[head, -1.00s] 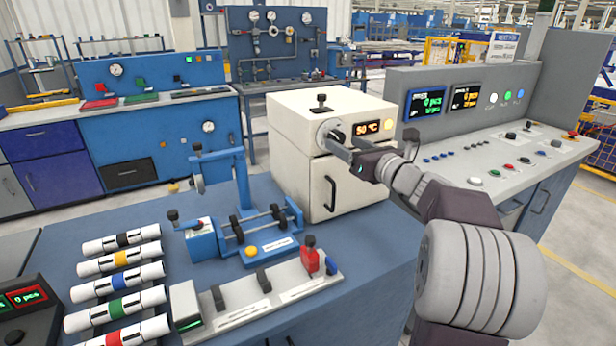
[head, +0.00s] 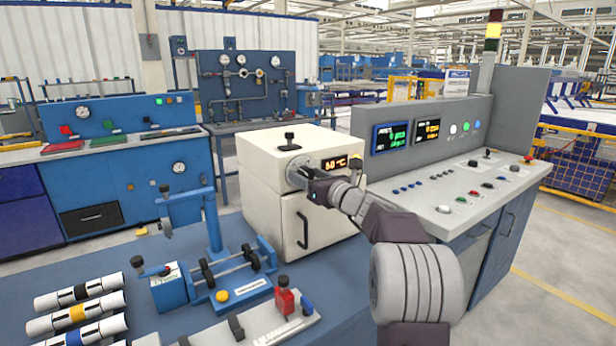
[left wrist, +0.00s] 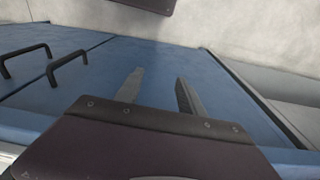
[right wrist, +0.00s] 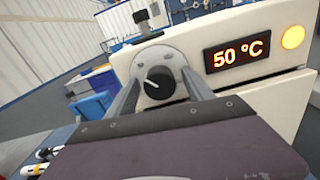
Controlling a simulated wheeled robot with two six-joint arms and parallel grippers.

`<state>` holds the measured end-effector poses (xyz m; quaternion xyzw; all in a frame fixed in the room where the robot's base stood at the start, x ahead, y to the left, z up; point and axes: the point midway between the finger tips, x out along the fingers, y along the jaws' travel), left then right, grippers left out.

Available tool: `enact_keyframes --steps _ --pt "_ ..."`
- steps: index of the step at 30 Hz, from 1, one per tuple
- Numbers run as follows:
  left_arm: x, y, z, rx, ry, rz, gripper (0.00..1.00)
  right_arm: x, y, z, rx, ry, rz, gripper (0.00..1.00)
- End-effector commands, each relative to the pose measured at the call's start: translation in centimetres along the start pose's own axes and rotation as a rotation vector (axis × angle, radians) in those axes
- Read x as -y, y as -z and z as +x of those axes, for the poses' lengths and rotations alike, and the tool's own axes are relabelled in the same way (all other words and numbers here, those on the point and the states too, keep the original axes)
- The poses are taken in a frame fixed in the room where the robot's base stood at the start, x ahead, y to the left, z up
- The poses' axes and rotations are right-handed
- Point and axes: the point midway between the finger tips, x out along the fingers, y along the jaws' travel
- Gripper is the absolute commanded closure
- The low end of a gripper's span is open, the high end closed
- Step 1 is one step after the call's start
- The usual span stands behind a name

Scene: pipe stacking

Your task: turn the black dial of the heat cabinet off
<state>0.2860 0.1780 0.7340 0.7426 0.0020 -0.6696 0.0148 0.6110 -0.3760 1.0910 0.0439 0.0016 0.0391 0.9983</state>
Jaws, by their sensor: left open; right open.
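The heat cabinet (head: 268,205) is a cream box with a door handle and a lit 50 °C display (right wrist: 237,52). Its black dial (right wrist: 158,83) sits on a round grey plate, with a white pointer line slanting to the upper left in the right wrist view. My right gripper (right wrist: 160,74) is open, one finger on each side of the dial; I cannot tell whether they touch it. In the head view the right gripper (head: 309,182) hides most of the dial. My left gripper (left wrist: 157,85) is open and empty, away from the cabinet.
A round amber lamp (right wrist: 293,37) glows beside the display. A black knob (head: 290,139) stands on the cabinet's top. A grey control console (head: 455,195) stands to the right. A blue clamp fixture (head: 215,275) and several banded white pipes (head: 78,312) lie on the blue bench in front.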

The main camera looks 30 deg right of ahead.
Motion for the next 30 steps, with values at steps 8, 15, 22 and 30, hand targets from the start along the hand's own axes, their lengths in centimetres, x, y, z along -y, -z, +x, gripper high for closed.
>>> enact_keyframes --steps 8,15,22,30 --pt "0.0 0.0 0.0 0.0 0.0 0.0 0.54 0.0 0.0 0.0 0.0 0.0 0.0 0.84" --pt "0.0 0.0 0.2 0.0 0.0 0.0 0.54 0.0 0.1 -0.1 0.0 0.0 -0.009 1.0" --pt "0.0 -0.1 1.5 0.0 0.0 0.0 0.54 0.0 0.4 -0.1 0.001 0.0 -0.093 1.0" --pt "0.1 -0.4 4.2 0.0 0.0 0.0 0.54 0.1 0.6 -0.1 0.002 0.0 -0.314 1.0"
